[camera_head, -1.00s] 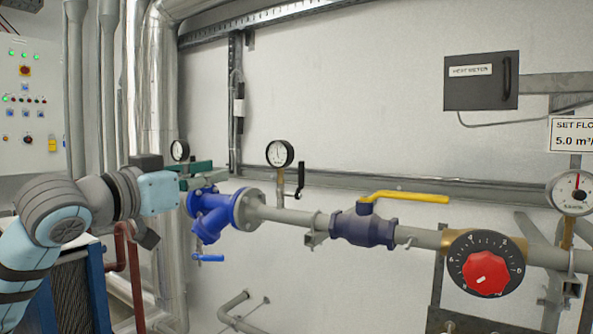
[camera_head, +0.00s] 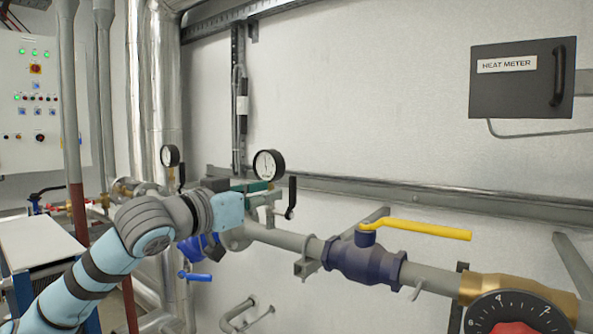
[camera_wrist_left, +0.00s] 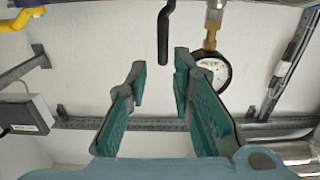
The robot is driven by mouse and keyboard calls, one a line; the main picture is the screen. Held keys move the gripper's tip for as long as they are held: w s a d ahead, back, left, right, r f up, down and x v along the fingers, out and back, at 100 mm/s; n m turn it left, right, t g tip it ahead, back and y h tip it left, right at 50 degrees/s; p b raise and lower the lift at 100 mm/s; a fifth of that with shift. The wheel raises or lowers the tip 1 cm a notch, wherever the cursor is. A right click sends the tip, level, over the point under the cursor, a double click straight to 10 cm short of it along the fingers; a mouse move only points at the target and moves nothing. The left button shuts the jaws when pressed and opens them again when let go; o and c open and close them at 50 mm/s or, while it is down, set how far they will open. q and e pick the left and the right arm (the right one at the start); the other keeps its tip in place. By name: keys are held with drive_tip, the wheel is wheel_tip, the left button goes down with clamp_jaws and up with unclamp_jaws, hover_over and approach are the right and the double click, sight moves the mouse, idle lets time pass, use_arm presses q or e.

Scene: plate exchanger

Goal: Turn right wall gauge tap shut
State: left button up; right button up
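The right wall gauge (camera_head: 269,165) has a white dial and a black rim. Its tap has a black lever (camera_head: 291,195) pointing up, just right of the gauge's stem. My left gripper (camera_head: 265,193) is beside the lever, with its green fingers pointing right towards it. In the left wrist view, which looks upside down, the lever (camera_wrist_left: 164,32) hangs from the top edge. My open left fingers (camera_wrist_left: 160,68) stand either side of the line of its free end, with nothing held between them. The gauge (camera_wrist_left: 211,72) shows beyond the right-hand finger. My right gripper is out of view.
A second gauge (camera_head: 170,156) stands further left. Right of the tap, a dark blue valve (camera_head: 362,260) with a yellow handle (camera_head: 415,229) sits on the grey pipe. A blue fitting (camera_head: 190,250) is partly hidden behind my arm. The heat meter box (camera_head: 522,80) is on the wall.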

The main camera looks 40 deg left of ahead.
sight(290, 187)
use_arm(q)
drive_tip(key=w+p, duration=0.1)
drive_tip(key=w+r+p, duration=0.1)
drive_tip(key=w+p, duration=0.1)
drive_tip(key=shift+w+a+r, duration=0.2)
drive_tip(key=shift+w+a, duration=0.05)
drive_tip(key=shift+w, duration=0.05)
drive_tip(key=w, duration=0.2)
drive_tip(key=w+f+p, duration=0.1)
drive_tip(key=w, duration=0.3)
drive_tip(key=shift+w+f+p, duration=0.25)
drive_tip(key=shift+p, duration=0.15)
drive_tip(key=shift+s+r, duration=0.1)
drive_tip(key=shift+s, duration=0.35)
clamp_jaws()
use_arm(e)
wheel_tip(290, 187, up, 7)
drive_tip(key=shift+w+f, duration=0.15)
